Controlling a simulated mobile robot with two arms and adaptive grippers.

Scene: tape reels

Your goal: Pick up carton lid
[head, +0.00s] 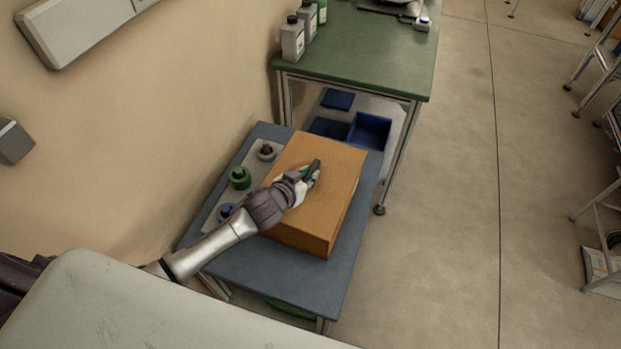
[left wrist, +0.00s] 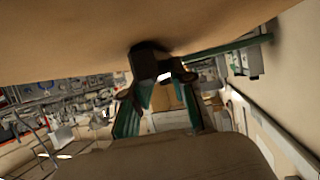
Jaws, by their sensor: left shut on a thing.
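A brown carton (head: 306,236) stands on a low blue-grey table (head: 325,288). Its flat brown lid (head: 333,154) covers the top, and no gap between lid and carton shows. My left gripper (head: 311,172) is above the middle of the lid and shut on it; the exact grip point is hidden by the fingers. In the left wrist view the brown surface of the lid (left wrist: 75,40) fills the top, close to my left gripper (left wrist: 162,68) with its dark fingertips and green parts. My right gripper is not in view.
Left of the carton, a light tray (head: 250,160) holds several small reels, among them a green one (head: 240,177). Behind is a taller green table (head: 372,50) with bottles (head: 292,38) on it and blue bins (head: 370,131) beneath.

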